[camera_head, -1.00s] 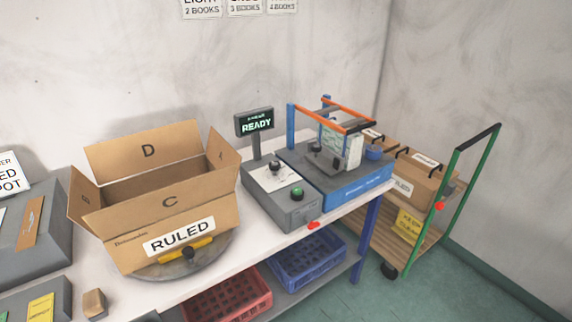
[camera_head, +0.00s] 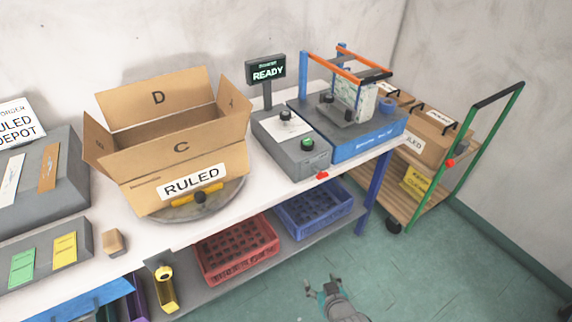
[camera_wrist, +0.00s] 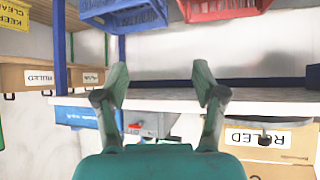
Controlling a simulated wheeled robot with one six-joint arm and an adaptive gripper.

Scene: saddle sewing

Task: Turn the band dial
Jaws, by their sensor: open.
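The grey control box (camera_head: 290,155) stands on the bench between the carton and the blue strapping machine. A black dial (camera_head: 285,115) sits on the white plate on its top, with a green button (camera_head: 307,143) in front. Which way the dial points is too small to tell. The display (camera_head: 267,70) behind it reads READY. My gripper (camera_head: 324,286) is open and empty, low over the floor in front of the bench, well apart from the dial. In the wrist view, its two fingers (camera_wrist: 160,76) are spread; the dial cannot be made out there.
An open carton labelled RULED (camera_head: 180,165) stands on a round turntable. The blue machine (camera_head: 365,140) has an orange-barred frame. Red (camera_head: 235,252) and blue (camera_head: 312,210) crates sit on the lower shelf. A green-handled trolley (camera_head: 480,150) is at the right. The floor in front is clear.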

